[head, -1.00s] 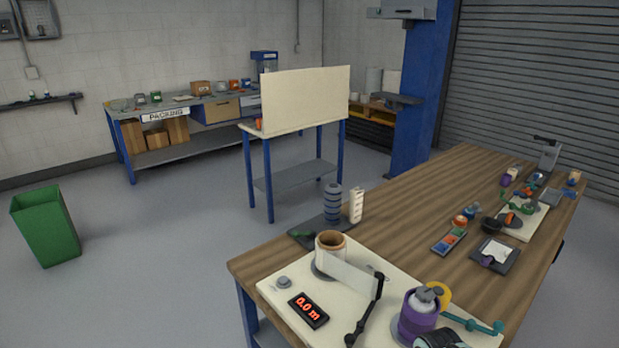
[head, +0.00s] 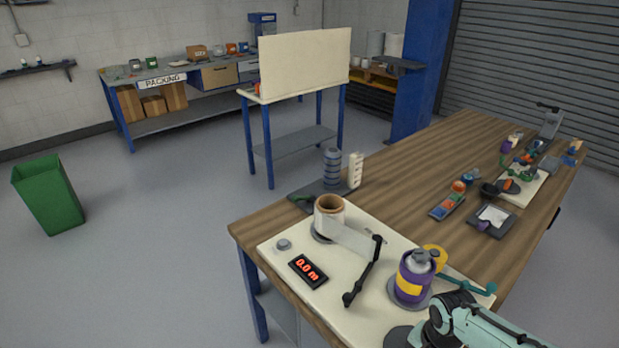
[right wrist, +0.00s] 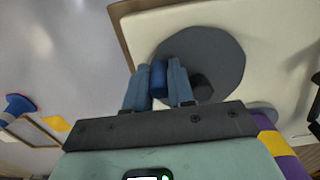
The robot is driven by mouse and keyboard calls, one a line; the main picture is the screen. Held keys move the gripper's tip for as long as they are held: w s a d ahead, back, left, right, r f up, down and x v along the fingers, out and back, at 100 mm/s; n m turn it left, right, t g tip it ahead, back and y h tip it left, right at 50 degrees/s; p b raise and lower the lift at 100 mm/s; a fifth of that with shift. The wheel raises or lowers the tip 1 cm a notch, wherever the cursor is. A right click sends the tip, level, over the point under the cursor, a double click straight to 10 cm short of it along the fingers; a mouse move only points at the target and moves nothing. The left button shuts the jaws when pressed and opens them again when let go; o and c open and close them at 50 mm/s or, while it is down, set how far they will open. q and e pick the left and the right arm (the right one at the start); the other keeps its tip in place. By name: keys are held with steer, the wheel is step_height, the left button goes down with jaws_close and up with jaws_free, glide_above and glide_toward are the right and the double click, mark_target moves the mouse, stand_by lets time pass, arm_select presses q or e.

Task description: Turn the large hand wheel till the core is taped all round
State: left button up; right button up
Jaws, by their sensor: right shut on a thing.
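The large hand wheel is a dark grey disc, partly at the bottom edge of the head view (head: 402,337) and clearer in the right wrist view (right wrist: 222,55). My right gripper (right wrist: 158,82) is shut on its upright blue handle (right wrist: 158,76), a finger on each side. In the head view my right arm comes in at the bottom right and hides part of the wheel. A purple cylinder (head: 405,268) with a yellow patch and grey top stands behind the wheel; I cannot tell if it is the core. My left gripper is out of view.
A white film roll (head: 331,214) on a brown tube has its film drawn toward a black arm (head: 364,279). A display (head: 308,270) reads 0.0 m. A yellow ring (head: 436,256) and teal bar (head: 468,283) stand beside the purple cylinder.

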steer(key=shift+w+d, duration=0.1)
stand_by(0.3)
steer(key=shift+w+d, duration=0.3)
steer(key=shift+d, duration=0.55)
steer(key=shift+w, duration=0.1)
